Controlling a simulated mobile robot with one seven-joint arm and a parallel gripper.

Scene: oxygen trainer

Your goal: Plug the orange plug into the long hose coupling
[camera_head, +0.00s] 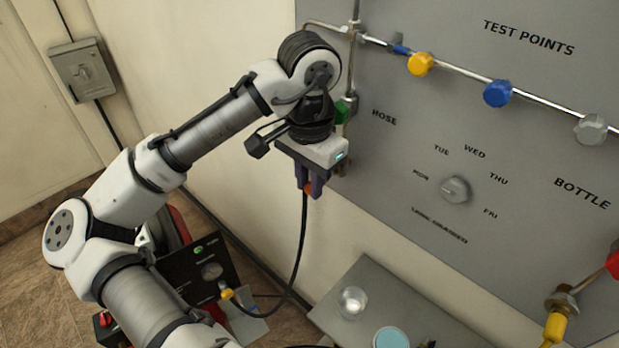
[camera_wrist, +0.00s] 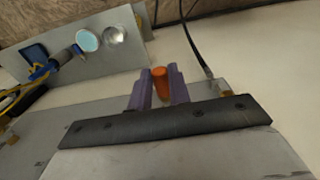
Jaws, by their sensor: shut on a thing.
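My gripper (camera_head: 310,188) is in front of the wall panel, near its HOSE label, with its purple fingers pointing down. In the wrist view the fingers (camera_wrist: 159,90) are shut on the orange plug (camera_wrist: 160,83), and its rounded end shows between them. Only a small orange bit of the plug (camera_head: 308,188) shows in the head view. A black hose (camera_head: 302,245) hangs below my gripper and curves toward a yellow fitting. In the wrist view a black hose (camera_wrist: 194,42) ends at a small metal fitting (camera_wrist: 212,84) right of the fingers. I cannot tell whether that is the long hose coupling.
The grey panel (camera_head: 400,170) carries a pipe with yellow (camera_head: 420,64) and blue (camera_head: 497,93) knobs and a dial (camera_head: 455,189). A green knob (camera_head: 342,110) is close behind my wrist. Below stand a grey shelf (camera_head: 350,270) and a black box (camera_head: 195,265) with a yellow fitting (camera_head: 227,294).

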